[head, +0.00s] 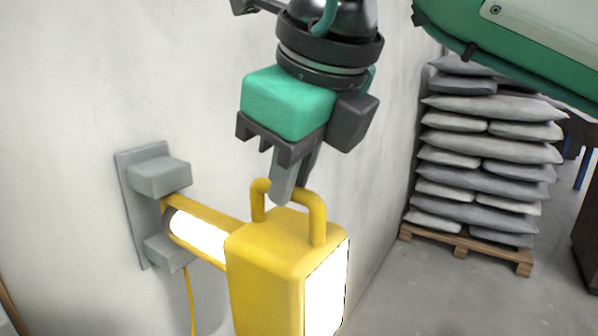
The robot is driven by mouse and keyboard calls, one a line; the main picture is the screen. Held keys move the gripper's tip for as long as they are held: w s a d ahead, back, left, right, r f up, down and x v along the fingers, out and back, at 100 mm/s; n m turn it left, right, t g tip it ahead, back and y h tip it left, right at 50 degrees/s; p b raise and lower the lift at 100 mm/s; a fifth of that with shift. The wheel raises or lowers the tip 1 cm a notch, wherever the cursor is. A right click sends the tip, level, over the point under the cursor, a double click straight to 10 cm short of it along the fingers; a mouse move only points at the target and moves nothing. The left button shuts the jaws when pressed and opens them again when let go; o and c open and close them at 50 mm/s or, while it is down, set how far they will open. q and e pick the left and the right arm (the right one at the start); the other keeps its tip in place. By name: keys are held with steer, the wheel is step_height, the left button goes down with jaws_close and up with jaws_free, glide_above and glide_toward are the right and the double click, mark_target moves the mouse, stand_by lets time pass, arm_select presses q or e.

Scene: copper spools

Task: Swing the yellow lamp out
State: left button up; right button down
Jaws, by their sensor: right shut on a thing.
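The yellow lamp (262,262) has a box-shaped head with a lit white panel on its right side and a loop handle (317,222) on top. Its yellow arm, with a lit white strip, runs left to a grey bracket (137,215) on the wall. My right gripper (284,192) comes down from above and is shut on the lamp's handle. The fingers hide part of the handle's top bar. The lamp head's bottom is cut off by the frame edge. My left gripper is not in view.
The pale wall (70,90) runs behind the lamp. Grey sacks (485,150) are stacked on a wooden pallet (465,249) at the right. Bare floor (430,300) lies right of the lamp. A yellow cable (190,300) hangs below the bracket.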

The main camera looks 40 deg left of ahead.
steer(key=shift+r, duration=0.1)
steer(key=c, duration=1.4)
jaws_free()
steer(key=shift+a, duration=0.1)
